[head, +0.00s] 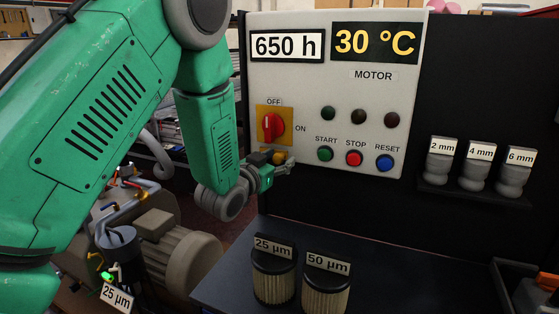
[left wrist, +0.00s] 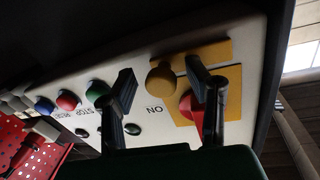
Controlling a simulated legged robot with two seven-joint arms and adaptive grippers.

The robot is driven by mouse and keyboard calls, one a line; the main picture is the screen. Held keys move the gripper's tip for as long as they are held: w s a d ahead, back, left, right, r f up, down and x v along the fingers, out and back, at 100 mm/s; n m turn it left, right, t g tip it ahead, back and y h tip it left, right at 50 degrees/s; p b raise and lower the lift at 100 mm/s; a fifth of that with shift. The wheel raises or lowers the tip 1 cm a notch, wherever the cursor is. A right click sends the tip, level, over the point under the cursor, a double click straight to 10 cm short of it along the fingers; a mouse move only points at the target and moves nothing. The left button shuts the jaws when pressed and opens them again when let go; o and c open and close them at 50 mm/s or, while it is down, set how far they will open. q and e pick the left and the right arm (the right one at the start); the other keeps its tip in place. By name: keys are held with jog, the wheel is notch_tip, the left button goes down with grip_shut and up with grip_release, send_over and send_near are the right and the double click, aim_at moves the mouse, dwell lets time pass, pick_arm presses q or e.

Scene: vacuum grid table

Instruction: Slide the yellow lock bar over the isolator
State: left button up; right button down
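The red isolator knob (head: 273,126) sits on a yellow plate (head: 260,112) on the panel, its handle upright under OFF. The yellow lock bar's round knob (head: 279,157) is just below it, partly hidden by my left gripper (head: 284,166). In the left wrist view the two fingers of my left gripper (left wrist: 160,72) are spread apart. The yellow ball knob (left wrist: 162,80) shows between them, with yellow bar behind it; contact cannot be told. One finger crosses in front of the red isolator (left wrist: 190,104). My right gripper is not identifiable.
START (head: 325,154), STOP (head: 354,158) and RESET (head: 385,162) buttons lie right of the gripper. Two filters, 25 µm (head: 273,280) and 50 µm (head: 325,290), stand on the dark table (head: 420,270) below. A shelf (head: 470,192) holds several labelled grey parts.

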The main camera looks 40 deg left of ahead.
pick_arm(q)
jog(key=s, duration=1.2)
jog(key=shift+d, duration=0.45)
jog(key=shift+f, duration=0.15)
